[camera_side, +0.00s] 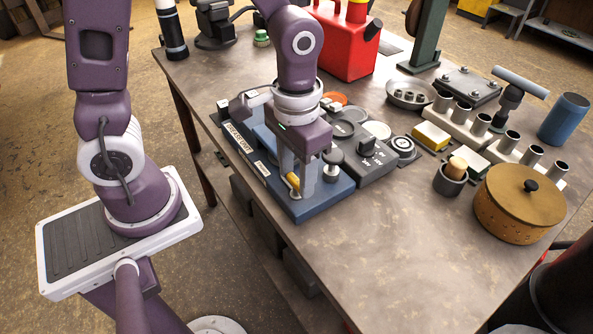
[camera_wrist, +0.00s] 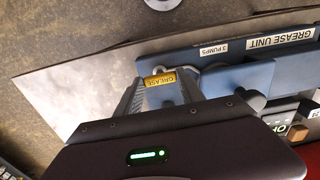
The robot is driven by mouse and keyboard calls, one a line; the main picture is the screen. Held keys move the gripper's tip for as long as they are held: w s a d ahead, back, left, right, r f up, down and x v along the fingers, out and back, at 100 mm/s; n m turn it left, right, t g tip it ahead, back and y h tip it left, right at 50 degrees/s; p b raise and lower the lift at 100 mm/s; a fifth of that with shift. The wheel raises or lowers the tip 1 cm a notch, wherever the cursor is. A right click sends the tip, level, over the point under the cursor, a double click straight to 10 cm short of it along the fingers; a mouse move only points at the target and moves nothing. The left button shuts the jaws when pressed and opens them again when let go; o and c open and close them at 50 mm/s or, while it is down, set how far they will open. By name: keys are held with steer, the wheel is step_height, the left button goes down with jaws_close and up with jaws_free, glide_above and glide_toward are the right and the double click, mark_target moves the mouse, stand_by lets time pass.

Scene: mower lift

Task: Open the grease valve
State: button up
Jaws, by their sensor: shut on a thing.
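The grease unit is a blue base (camera_side: 322,202) near the table's front left edge, with a "GREASE UNIT" label that also shows in the wrist view (camera_wrist: 294,40). The grease valve's yellow handle (camera_side: 293,182) is at the near end of the base. In the wrist view the handle (camera_wrist: 160,79) reads "GREASE" and lies between my fingertips. My gripper (camera_side: 298,188) points down over the unit and is shut on the handle. The fingers hide part of the valve, so I cannot tell its exact angle.
A dark-knobbed post (camera_side: 333,165) stands just right of my fingers. A grey control panel (camera_side: 376,163) with buttons lies beyond it. A red can (camera_side: 345,45) stands at the back, and a tan lidded pot (camera_side: 520,203) at right. The front table is clear.

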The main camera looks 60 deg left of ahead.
mark_target(296, 180)
steer(key=o, duration=1.4)
steer(key=shift+c, duration=0.2)
step_height(296, 180, up, 7)
steer(key=shift+r, duration=0.1)
steer(key=s+a+r+t, duration=0.5)
steer(key=s+r, duration=0.2)
steer(key=s, duration=0.2)
steer(key=shift+s+a+r+t, duration=0.2)
steer(key=shift+s+r+t, duration=0.1)
steer(key=shift+s+r, duration=0.05)
